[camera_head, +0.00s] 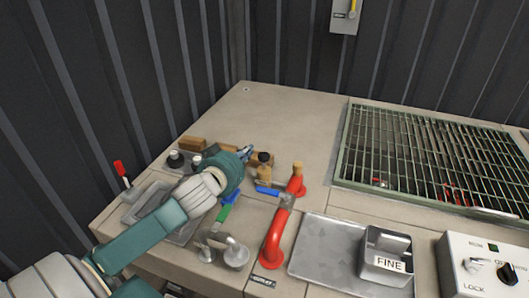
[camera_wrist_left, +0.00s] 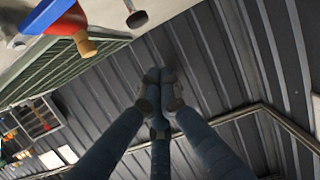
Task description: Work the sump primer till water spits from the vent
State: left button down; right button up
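My left gripper (camera_head: 245,153) reaches over the worktop from the left, beside a brass fitting with a dark top (camera_head: 264,170). In the left wrist view its fingers (camera_wrist_left: 158,78) meet at the tips with nothing seen between them. A red pipe (camera_head: 274,240) with a blue lever (camera_head: 267,191) stands to the right of the gripper; a red upright with a tan top (camera_head: 297,180) is behind it. A red-handled lever (camera_head: 122,170) stands at the far left. I cannot tell which part is the primer or the vent. No water spray shows. My right gripper is out of view.
A green-framed grating (camera_head: 430,150) covers the back right. A metal box marked FINE (camera_head: 386,258) sits on a grey tray (camera_head: 325,248). A control box (camera_head: 485,268) is at the right front. Dark ribbed walls close off the back and left. The back middle worktop is clear.

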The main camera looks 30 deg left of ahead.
pick_arm(q)
jog(key=p, duration=0.2)
send_over(264, 157)
jog(key=s+a, duration=0.1)
notch_tip(264, 157, down, 2)
jog(key=shift+s+f+p, duration=0.15)
jog(key=shift+f+p, duration=0.2)
jog(key=shift+f, duration=2.05)
